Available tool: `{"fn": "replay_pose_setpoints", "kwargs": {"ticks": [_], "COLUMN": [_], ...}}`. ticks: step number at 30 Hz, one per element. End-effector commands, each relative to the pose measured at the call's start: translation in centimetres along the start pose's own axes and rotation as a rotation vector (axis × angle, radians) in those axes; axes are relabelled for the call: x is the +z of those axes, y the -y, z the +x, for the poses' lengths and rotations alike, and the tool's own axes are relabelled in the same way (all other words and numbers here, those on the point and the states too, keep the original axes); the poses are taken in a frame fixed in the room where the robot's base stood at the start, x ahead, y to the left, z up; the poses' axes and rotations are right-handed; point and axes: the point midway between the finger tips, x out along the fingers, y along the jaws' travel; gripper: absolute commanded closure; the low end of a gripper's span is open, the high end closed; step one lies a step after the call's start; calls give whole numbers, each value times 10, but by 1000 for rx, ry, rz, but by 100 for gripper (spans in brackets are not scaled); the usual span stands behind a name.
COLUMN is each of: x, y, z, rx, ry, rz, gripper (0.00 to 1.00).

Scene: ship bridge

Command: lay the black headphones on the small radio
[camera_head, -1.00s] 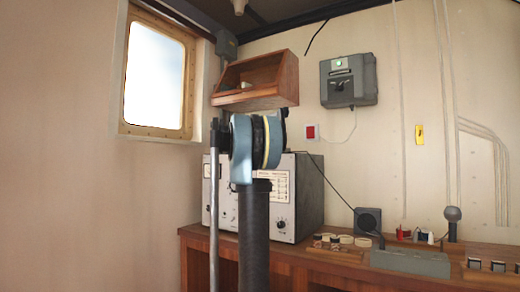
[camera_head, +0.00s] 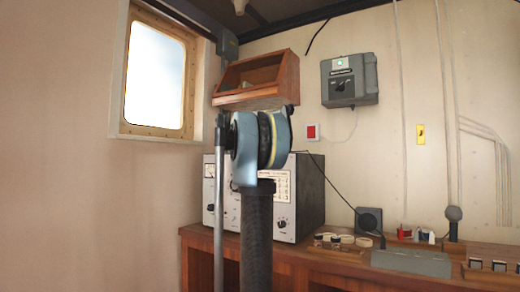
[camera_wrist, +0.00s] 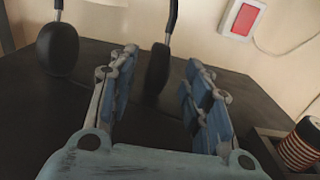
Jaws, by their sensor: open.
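The black headphones (camera_wrist: 58,50) show in the wrist view as two dark ear cups on thin arms; the band is cut off above. They are over a dark flat top, apparently that of the large metal-fronted set (camera_head: 312,190). My gripper (camera_wrist: 160,62) is open, with its blue fingers on either side of the right ear cup in the picture; I cannot tell whether they touch it. In the head view my arm hides the headphones. A grey box (camera_head: 410,262) on the desk may be the small radio; I cannot be sure which one it is.
The wooden desk (camera_head: 300,258) holds several round items, a small speaker (camera_head: 368,220) and a microphone (camera_head: 453,220). A wooden wall shelf (camera_head: 285,80) hangs above the set.

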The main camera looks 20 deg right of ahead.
Motion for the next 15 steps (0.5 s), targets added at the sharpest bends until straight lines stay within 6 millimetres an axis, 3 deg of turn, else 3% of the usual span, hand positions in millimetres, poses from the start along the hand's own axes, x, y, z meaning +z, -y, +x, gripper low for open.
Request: {"fn": "replay_pose_setpoints", "kwargs": {"ticks": [7, 15], "x": [0, 0], "y": [-1, 0], "z": [-49, -77], "rx": [3, 1], "ry": [0, 0], "rz": [0, 0], "gripper": [55, 55]}}
